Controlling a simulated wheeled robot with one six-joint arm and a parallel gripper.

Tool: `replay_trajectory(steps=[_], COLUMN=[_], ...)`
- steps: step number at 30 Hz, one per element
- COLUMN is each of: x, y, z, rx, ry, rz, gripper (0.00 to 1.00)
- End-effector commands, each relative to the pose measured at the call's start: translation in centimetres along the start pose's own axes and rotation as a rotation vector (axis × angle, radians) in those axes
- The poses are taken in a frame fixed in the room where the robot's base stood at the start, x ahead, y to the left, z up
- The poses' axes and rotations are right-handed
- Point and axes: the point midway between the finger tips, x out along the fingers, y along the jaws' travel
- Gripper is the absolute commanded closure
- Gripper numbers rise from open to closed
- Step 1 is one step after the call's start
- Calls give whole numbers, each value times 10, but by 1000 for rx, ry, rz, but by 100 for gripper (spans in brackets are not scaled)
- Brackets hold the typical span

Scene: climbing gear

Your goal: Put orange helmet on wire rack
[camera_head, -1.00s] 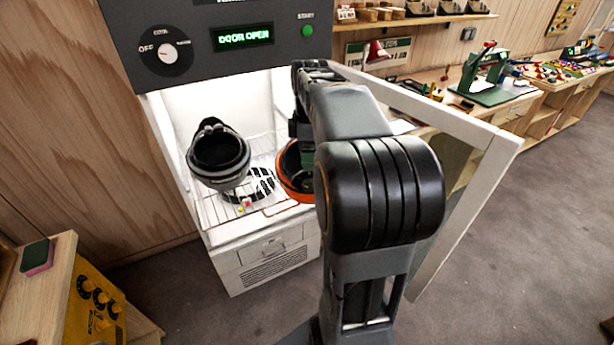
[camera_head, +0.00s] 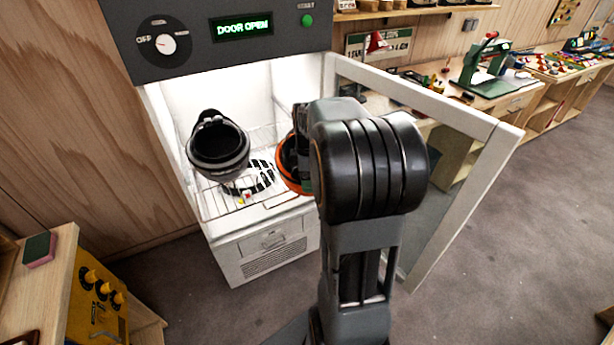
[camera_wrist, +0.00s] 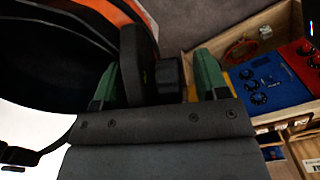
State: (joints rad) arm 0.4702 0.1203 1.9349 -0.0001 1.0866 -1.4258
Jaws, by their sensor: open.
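The orange helmet (camera_head: 284,172) is in the right part of the open cabinet, at the wire rack (camera_head: 219,202); my arm hides much of it, and its contact with the rack is unclear. In the wrist view the helmet's orange rim and dark inside (camera_wrist: 50,60) fill the upper left. My gripper (camera_wrist: 158,82) is open, its green fingers apart. A dark upright piece with a knob shows between the fingers, beside the helmet rim. In the head view my arm mostly hides the gripper.
A grey and black helmet (camera_head: 218,152) sits on the left of the rack, opening upward. Small coloured pieces (camera_head: 246,197) lie near the rack's front. The cabinet door (camera_head: 455,200) stands open to the right. A wooden bench (camera_head: 45,285) is at lower left.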

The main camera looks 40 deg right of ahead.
Motion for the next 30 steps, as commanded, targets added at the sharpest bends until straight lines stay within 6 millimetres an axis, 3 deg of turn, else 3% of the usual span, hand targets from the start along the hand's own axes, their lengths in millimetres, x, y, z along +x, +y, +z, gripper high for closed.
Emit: replay_trajectory(steps=[6,25,30], x=[0,0,0], y=[0,0,0], z=[0,0,0], rx=[0,0,0], ry=[0,0,0], rz=[0,1,1], gripper=[34,94,96])
